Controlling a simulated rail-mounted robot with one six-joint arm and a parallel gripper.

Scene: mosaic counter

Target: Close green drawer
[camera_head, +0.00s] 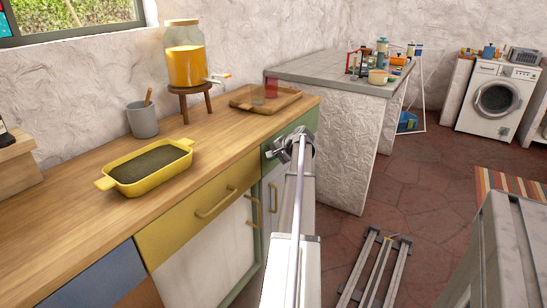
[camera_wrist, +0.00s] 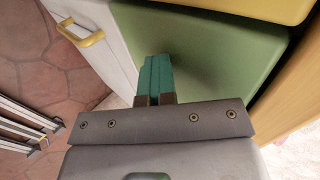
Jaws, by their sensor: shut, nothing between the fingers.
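The green drawer (camera_head: 298,134) is at the right end of the wooden counter, just under its top, and partly hidden by my arm in the head view. Its green front fills much of the wrist view (camera_wrist: 225,55); no handle shows there. My gripper (camera_head: 281,149) is in front of the drawer's front. In the wrist view, its teal fingers (camera_wrist: 155,68) are together and empty, pointing at the green front. I cannot tell whether they touch it, or how far the drawer stands out.
A yellow drawer (camera_head: 190,222) is left of the green one, with a blue drawer (camera_head: 95,285) further left. A white door with a yellow handle (camera_wrist: 83,36) is below the green drawer. A wooden tray (camera_head: 240,102) is on the counter. Tiled floor (camera_head: 410,190) lies right.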

